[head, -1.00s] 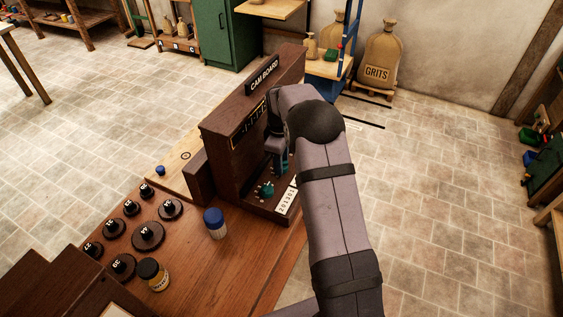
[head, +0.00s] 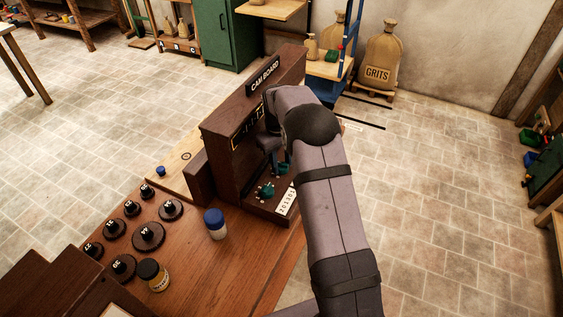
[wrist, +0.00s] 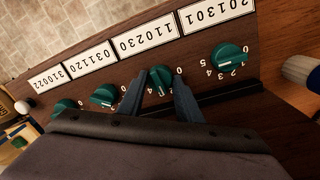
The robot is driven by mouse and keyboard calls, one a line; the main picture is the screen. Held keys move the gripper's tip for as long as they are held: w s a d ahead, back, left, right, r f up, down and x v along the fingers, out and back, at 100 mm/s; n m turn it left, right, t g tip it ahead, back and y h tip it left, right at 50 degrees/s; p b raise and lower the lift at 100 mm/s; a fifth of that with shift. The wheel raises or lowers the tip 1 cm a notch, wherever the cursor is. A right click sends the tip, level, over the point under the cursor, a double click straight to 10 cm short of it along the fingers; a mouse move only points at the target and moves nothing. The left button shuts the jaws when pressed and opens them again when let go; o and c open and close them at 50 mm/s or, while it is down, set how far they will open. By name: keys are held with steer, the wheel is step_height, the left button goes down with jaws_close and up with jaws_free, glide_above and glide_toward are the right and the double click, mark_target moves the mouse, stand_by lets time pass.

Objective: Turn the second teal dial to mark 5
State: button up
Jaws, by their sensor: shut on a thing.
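A row of teal dials runs along the foot of the dark wooden cam board (head: 222,150). In the wrist view my gripper (wrist: 160,76) has one finger on each side of the second teal dial (wrist: 160,79) from the right, shut on it. Its white pointer line lies toward the lower side, near a 4; the exact mark is hard to read. The first teal dial (wrist: 232,56) is free to its right, and a third (wrist: 103,95) and fourth (wrist: 64,106) lie to the left. In the head view the first dial (head: 266,190) shows in front of my gripper (head: 276,166).
White number plates (wrist: 147,41) run along the board's edge beside the dials. On the bench stand a blue-capped jar (head: 215,224), a dark-capped jar (head: 153,275) and several black weights (head: 148,236). A small blue knob (head: 161,171) is on the pale plank.

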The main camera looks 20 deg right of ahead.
mark_target(281, 164)
stand_by(0.3)
steer(key=o, duration=0.8)
steer(key=shift+r+b, duration=0.5)
step_height(281, 164, up, 9)
steer(key=b, duration=0.2)
steer(key=shift+a+b, duration=0.1)
steer(key=shift+b, duration=0.2)
